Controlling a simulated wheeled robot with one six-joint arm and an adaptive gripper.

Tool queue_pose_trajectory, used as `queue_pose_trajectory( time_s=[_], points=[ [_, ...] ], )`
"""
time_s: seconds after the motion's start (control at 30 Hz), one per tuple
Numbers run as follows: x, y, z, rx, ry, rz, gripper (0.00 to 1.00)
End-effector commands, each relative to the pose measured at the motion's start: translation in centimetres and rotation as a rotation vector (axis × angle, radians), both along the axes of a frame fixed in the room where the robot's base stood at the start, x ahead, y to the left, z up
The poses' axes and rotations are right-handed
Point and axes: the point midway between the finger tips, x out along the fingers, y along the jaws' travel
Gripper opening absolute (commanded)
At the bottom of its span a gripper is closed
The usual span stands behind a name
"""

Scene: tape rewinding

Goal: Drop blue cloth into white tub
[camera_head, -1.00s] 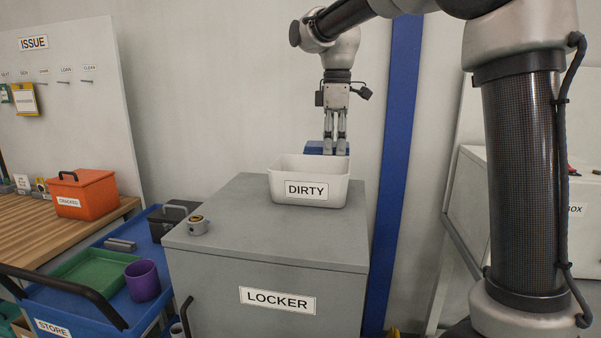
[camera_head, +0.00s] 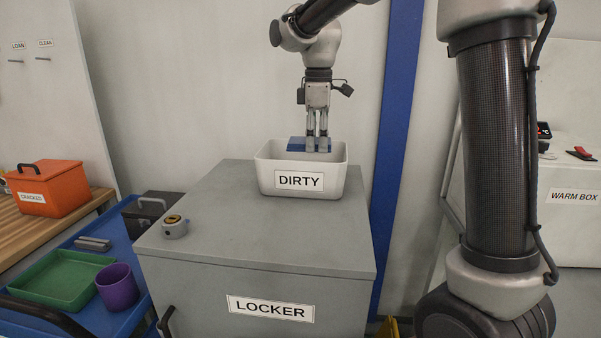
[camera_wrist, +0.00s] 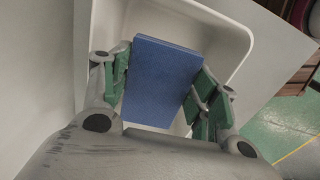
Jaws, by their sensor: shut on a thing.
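The white tub (camera_head: 345,178), labelled DIRTY, stands on top of the grey locker. My gripper (camera_head: 317,148) points down over the tub, shut on the folded blue cloth (camera_head: 297,144). In the wrist view the blue cloth (camera_wrist: 160,82) lies flat-sided between the green finger pads of my gripper (camera_wrist: 163,88). The white tub's rim (camera_wrist: 250,38) surrounds the cloth in that view. The cloth's lower edge is near the tub's rim height; how far it is above the tub floor cannot be told.
A yellow-and-grey round device (camera_head: 175,228) sits on the locker top (camera_head: 230,225), left of the tub. A blue cart with a green tray (camera_head: 62,280) and purple cup (camera_head: 117,287) stands at left. A blue post (camera_head: 398,120) and the wall are behind.

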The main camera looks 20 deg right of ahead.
Motion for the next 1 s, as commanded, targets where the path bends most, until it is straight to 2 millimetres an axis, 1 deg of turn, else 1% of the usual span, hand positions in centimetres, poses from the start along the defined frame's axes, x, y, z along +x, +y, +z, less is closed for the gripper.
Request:
queue_pose_trajectory(
  time_s=[0.1,0.33,0.37,0.4,0.47,0.5,0.83,0.93,1.0],
  points=[
    [0.0,0.0,-0.4,0.001,-0.001,0.000,0.38],
    [0.0,0.0,-0.4,0.001,-0.001,0.000,0.38],
    [0.0,0.0,-0.4,0.001,-0.001,0.000,0.64],
    [0.0,0.0,-0.4,0.001,-0.001,0.000,0.71],
    [0.0,0.0,-0.4,0.001,-0.001,0.000,0.82],
    [0.0,0.0,-0.4,0.001,-0.001,0.000,0.85],
    [0.0,0.0,-0.3,0.001,-0.001,0.000,0.85],
    [0.0,0.0,0.4,0.000,-0.002,0.000,0.85],
    [0.1,0.0,1.5,0.001,-0.005,0.000,0.85]
  ],
)
